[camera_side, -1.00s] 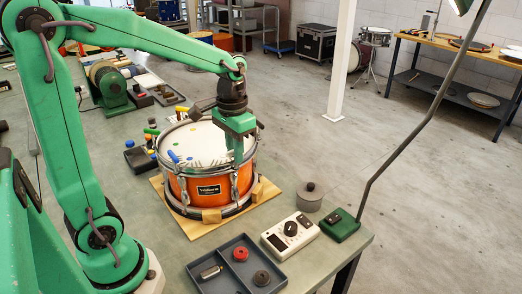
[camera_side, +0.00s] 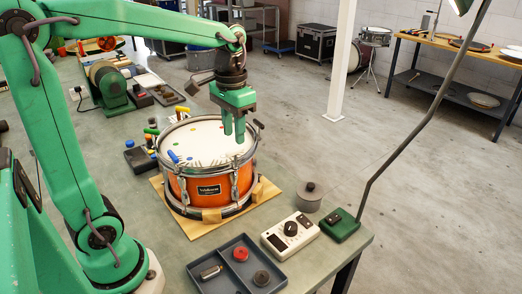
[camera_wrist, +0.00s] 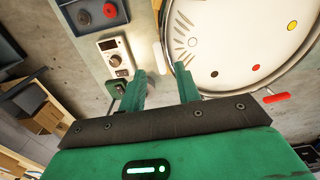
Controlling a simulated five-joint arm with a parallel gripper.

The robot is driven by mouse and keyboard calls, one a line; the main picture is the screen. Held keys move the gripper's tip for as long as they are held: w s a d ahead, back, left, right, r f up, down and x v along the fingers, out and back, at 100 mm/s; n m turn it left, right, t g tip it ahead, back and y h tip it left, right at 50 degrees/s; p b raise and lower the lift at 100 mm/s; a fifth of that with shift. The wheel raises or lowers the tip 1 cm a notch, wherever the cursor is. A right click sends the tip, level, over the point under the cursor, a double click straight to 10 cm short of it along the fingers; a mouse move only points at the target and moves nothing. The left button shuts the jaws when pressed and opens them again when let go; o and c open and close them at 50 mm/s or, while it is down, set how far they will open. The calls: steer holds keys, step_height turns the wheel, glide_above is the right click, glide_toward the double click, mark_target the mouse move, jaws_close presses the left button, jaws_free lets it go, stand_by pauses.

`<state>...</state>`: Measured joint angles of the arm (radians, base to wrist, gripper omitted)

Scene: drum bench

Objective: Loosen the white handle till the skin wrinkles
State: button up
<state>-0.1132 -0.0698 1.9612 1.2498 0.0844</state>
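The orange drum (camera_side: 205,188) stands on a wooden board, with a pale skin (camera_side: 200,145) inside a metal rim. In the wrist view, the white handle (camera_wrist: 160,56) sits beside the rim, apart from my fingers. Fine lines fan out on the skin (camera_wrist: 225,45) near this handle. I cannot make out the white handle in the side view. My gripper (camera_side: 233,140) points down above the drum's right part, its fingers apart and empty. In the wrist view, a gap shows between the gripper's fingertips (camera_wrist: 160,86), with the white handle beyond.
Blue (camera_side: 173,156), yellow (camera_side: 152,131) and red (camera_wrist: 276,97) handles stick out around the rim. A grey tray (camera_side: 222,280), a white box with a dial (camera_side: 290,234), a green box (camera_side: 340,226) and a grey cylinder (camera_side: 310,196) stand in front and to the right.

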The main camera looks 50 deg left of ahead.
steer(key=shift+r, duration=1)
steer(key=shift+s+d+r+t, duration=0.1)
steer(key=shift+s+d+t, duration=0.1)
steer(key=shift+s, duration=0.2)
steer(key=shift+s+d+r+t, duration=0.1)
steer(key=shift+s+t, duration=0.1)
steer(key=shift+s, duration=0.2)
steer(key=s+d+f+t, duration=0.2)
steer(key=s+d+t, duration=0.1)
steer(key=s, duration=0.6)
steer(key=shift+s+f+t, duration=0.25)
steer(key=shift+f+t, duration=0.05)
steer(key=shift+t, duration=0.6)
steer(key=shift+d, duration=0.1)
